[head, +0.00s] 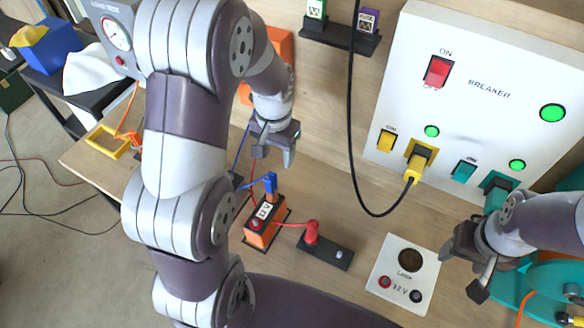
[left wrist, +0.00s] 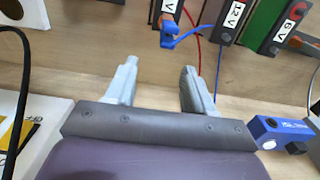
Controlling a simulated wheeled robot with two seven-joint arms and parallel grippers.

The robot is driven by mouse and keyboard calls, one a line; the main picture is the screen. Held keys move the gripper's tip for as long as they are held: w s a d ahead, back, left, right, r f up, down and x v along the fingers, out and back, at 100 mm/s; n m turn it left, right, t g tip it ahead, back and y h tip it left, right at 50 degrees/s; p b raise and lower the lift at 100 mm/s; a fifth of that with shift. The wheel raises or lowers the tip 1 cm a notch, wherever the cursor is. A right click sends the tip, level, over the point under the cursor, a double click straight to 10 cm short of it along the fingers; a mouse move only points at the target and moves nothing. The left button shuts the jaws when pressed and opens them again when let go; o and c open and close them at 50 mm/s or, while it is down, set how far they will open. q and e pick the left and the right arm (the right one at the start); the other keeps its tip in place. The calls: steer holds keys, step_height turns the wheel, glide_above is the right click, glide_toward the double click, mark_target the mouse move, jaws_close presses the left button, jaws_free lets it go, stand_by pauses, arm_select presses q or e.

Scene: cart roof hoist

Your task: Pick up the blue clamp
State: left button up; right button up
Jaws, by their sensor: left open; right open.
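The blue clamp (head: 270,182) sits at the top end of the orange battery (head: 264,222), with a blue wire running from it. In the left wrist view the blue clamp (left wrist: 184,35) is near the top, beyond the fingertips and slightly right of centre. My left gripper (head: 277,145) is open and empty, apart from the clamp and above it in the head picture. Its two fingers (left wrist: 158,76) show spread in the left wrist view. My right gripper (head: 466,270) is open and empty at the right, far from the clamp.
A red clamp (head: 312,234) stands on a black block right of the battery. A lamp plate (head: 396,258) lies further right. The breaker panel (head: 488,90) carries a black cable that hangs down. A yellow frame (head: 107,142) lies at the left bench edge.

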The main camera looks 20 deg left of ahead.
mark_target(270, 188)
arm_select(q)
steer(key=s+f, duration=0.1)
steer(key=f+p, duration=0.1)
steer(key=f, duration=0.1)
steer(key=s+a+f, duration=0.1)
steer(key=f, duration=0.1)
steer(key=shift+s+a, duration=0.1)
steer(key=shift+s, duration=0.2)
steer(key=f+p, duration=0.1)
steer(key=f, duration=0.1)
steer(key=f+p, duration=0.1)
steer(key=f, duration=0.1)
steer(key=f+p, duration=0.1)
steer(key=f, duration=0.1)
steer(key=shift+w+d+f, duration=0.2)
steer(key=shift+w, duration=0.15)
steer(key=shift+s+a+f, duration=0.1)
steer(key=shift+a+f, duration=0.05)
steer(key=shift+f, duration=0.2)
steer(key=shift+s+a, duration=0.1)
steer(key=shift+s, duration=0.05)
jaws_close()
arm_select(e)
steer(key=r, duration=0.1)
steer(key=s+r, duration=0.1)
steer(key=r, duration=0.1)
steer(key=a+r, duration=0.1)
steer(key=shift+s+r, duration=0.3)
